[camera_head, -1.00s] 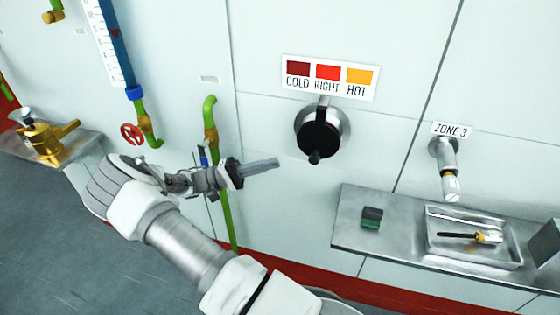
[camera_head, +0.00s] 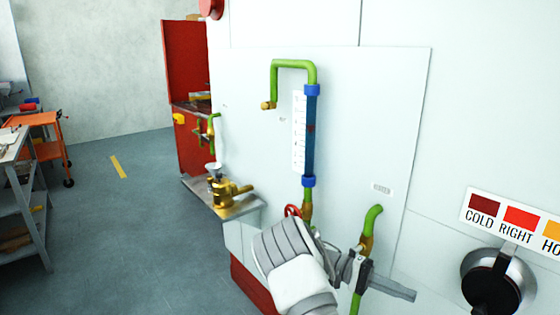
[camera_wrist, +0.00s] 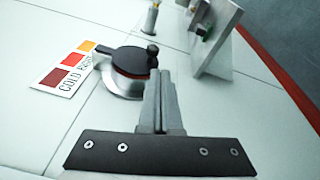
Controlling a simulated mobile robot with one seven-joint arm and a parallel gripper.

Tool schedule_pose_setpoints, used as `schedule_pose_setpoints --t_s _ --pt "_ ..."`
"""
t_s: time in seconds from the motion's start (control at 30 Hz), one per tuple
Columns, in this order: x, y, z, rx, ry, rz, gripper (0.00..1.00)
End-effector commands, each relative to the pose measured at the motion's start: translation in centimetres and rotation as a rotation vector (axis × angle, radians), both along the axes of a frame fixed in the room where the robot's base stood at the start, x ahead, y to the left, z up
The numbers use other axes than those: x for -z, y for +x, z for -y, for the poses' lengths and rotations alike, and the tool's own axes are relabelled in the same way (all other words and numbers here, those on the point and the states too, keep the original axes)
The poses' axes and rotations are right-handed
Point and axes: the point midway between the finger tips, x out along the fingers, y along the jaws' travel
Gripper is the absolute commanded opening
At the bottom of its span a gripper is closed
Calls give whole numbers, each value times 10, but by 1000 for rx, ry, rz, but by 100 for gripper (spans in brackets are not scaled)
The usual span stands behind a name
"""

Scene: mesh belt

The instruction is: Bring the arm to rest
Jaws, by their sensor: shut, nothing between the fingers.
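My gripper (camera_head: 402,291) is shut and empty, its fingers together and pointing right in the head view. In the wrist view my gripper (camera_wrist: 158,85) points toward a black knob on a round metal mount (camera_wrist: 125,72); I cannot tell the exact gap. The knob (camera_head: 495,285) is at the lower right of the head view, apart from the fingertips. My forearm is at the bottom of the head view, in front of the white wall panel.
A colour label (camera_head: 515,225) is above the knob. A metal shelf (camera_wrist: 215,45) juts out beyond the knob. Open floor (camera_head: 110,220) lies left.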

Motion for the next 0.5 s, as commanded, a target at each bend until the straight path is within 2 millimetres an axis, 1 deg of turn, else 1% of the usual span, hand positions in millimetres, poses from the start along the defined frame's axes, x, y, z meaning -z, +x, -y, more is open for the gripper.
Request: schedule_pose_setpoints --t_s 0.03,0.23,0.5 --pt "-10 -7 2 20 70 26 0" --pt "-32 -30 2 54 329 121 0" --pt "-60 -59 -13 43 649 270 0"
